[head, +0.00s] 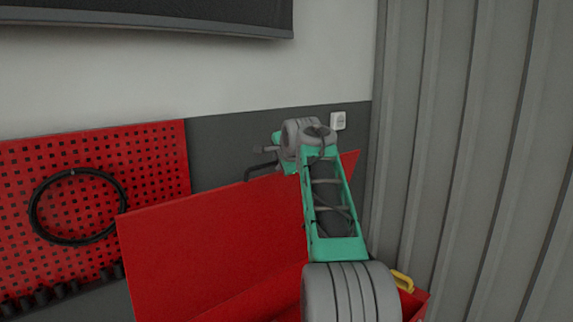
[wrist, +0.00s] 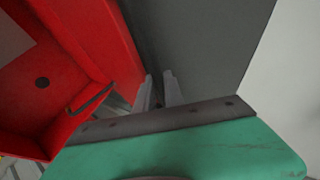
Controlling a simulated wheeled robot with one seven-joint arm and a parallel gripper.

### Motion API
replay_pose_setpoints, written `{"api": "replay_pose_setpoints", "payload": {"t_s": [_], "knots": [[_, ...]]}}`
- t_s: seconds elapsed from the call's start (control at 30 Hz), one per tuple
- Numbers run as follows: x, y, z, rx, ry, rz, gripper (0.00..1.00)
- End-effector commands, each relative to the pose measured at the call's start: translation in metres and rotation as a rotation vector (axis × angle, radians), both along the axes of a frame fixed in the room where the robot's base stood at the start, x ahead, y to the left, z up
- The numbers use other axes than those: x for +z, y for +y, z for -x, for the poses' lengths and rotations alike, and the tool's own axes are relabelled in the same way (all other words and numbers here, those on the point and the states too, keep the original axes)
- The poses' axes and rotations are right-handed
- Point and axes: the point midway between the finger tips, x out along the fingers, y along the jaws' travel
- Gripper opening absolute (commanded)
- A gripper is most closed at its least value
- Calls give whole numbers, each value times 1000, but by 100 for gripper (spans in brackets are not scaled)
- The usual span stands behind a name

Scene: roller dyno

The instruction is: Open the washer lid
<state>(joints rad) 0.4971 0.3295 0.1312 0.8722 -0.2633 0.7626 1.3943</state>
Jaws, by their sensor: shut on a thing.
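The red washer lid (head: 215,240) stands raised and tilted up in the head view. Its red surface also shows at the left of the wrist view (wrist: 95,35). A dark bar handle (head: 262,170) sits at the lid's top edge, and a dark bar also shows in the wrist view (wrist: 92,98). My gripper (wrist: 160,90) is shut on the washer lid near its edge. I cannot tell exactly which part lies between the fingers. In the head view my arm reaches over the lid and hides part of its right side.
A red pegboard (head: 160,155) with a black coiled hose (head: 35,210) hangs at the left. A grey wall stands behind the lid, with a white socket (head: 338,121). A ribbed grey panel (head: 470,160) closes off the right. A yellow handle (head: 402,281) shows at lower right.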

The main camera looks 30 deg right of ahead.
Motion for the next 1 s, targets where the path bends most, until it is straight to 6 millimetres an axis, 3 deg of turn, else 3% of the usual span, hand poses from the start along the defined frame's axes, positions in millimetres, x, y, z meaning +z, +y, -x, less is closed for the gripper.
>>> {"api": "replay_pose_setpoints", "payload": {"t_s": [0.37, 0.4, 0.63, 1.0], "knots": [[-2, 5, -3, 7, 4, -1, 0], [-2, 6, -3, 7, 4, -1, 15], [-3, 6, -3, 8, 6, -2, 34], [-1, 8, 5, 7, 6, -3, 34]]}}
